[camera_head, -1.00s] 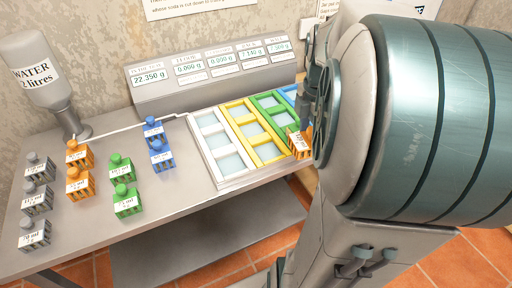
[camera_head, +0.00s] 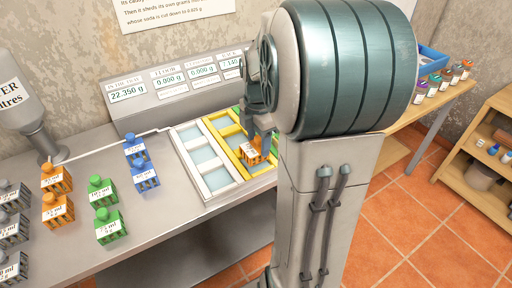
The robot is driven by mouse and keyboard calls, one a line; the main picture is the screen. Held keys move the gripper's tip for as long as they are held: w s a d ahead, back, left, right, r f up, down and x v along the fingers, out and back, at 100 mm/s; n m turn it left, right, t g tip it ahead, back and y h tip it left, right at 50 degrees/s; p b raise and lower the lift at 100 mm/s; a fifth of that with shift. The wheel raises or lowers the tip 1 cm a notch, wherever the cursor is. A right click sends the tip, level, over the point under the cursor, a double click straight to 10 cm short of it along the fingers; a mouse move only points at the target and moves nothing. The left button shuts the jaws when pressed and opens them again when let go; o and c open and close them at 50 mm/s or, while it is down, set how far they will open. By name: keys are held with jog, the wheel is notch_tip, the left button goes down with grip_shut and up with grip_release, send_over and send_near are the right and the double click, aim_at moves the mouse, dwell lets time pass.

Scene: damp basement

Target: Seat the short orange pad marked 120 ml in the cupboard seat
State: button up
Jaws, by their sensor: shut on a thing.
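My gripper (camera_head: 262,128) is shut on an orange pad (camera_head: 253,153) with a white label; the print is too small to read. It holds the pad over the front of the yellow frame (camera_head: 229,139), and I cannot tell whether the two touch. A white frame (camera_head: 208,177) lies to the left. The green frame (camera_head: 222,113) is mostly hidden behind my arm. Which seat is the cupboard's I cannot read. Two more orange pads, one behind the other (camera_head: 55,178) (camera_head: 57,211), stand on the left of the bench.
Green (camera_head: 109,228), blue (camera_head: 145,176) and grey (camera_head: 12,228) pads stand on the bench left of the frames. A display box (camera_head: 150,112) stands behind, its first readout 22.350 g. A water bottle (camera_head: 22,98) is at the left. A shelf (camera_head: 470,165) stands at the right.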

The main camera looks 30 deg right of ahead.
aim_at(258, 146)
jog(key=shift+f, duration=1.9)
jog(key=shift+f, duration=0.2)
jog(key=o, duration=0.9)
jog(key=shift+o, duration=0.2)
